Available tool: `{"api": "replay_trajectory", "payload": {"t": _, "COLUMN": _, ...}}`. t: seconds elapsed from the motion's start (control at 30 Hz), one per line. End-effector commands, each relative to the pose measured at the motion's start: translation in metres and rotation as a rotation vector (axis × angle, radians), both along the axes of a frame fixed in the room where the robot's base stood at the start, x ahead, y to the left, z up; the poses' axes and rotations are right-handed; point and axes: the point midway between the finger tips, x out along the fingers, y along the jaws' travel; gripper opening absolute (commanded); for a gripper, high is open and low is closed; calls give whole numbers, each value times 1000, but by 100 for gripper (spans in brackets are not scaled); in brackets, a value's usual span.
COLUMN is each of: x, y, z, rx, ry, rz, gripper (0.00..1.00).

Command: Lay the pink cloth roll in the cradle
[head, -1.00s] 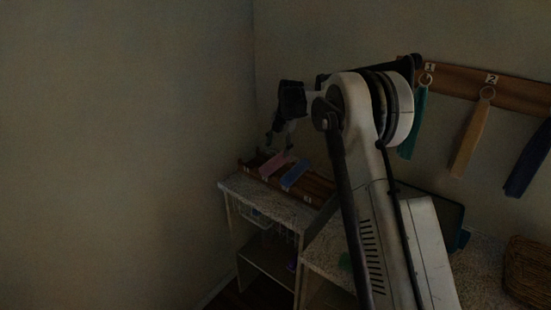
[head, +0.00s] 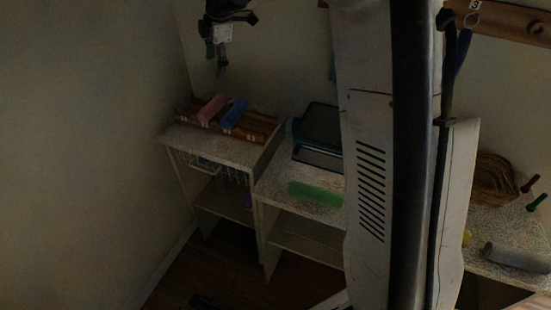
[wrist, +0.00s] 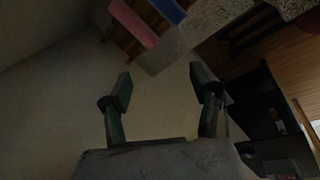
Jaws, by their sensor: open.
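The pink cloth roll (head: 211,109) lies on the wooden cradle rack (head: 262,123), towards its left end, beside the blue roll (head: 235,112). It looks level with the blue roll; whether it is fully seated in its groove is too dark to tell. My gripper (head: 216,60) hangs above the rack, apart from the pink roll. In the wrist view my gripper (wrist: 160,86) has its fingers spread with nothing between them. The pink roll (wrist: 135,25) and blue roll (wrist: 167,10) show beyond the fingertips there, at the top.
The rack stands on a speckled shelf top (head: 210,144) near the left wall. A wicker basket (head: 494,175) and a grey roll (head: 516,257) are at right. My arm hides the middle.

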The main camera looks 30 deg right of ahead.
Motion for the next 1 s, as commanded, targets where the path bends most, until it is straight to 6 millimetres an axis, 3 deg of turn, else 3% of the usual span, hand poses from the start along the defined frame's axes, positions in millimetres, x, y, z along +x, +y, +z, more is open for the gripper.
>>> {"api": "replay_trajectory", "payload": {"t": 0.03, "x": -19, "y": 1, "z": 9, "rx": 14, "ry": -6, "rz": -56, "gripper": 58}}
{"api": "replay_trajectory", "payload": {"t": 0.2, "x": -72, "y": 4, "z": 31, "rx": 66, "ry": -30, "rz": -263, "gripper": 58}}
{"api": "replay_trajectory", "payload": {"t": 0.5, "x": -172, "y": 7, "z": 47, "rx": 186, "ry": -76, "rz": -618, "gripper": 58}}
{"api": "replay_trajectory", "payload": {"t": 0.77, "x": -258, "y": 9, "z": 37, "rx": 314, "ry": -115, "rz": -916, "gripper": 58}}
{"api": "replay_trajectory", "payload": {"t": 1.0, "x": -332, "y": 9, "z": 10, "rx": 454, "ry": -147, "rz": -1181, "gripper": 58}}
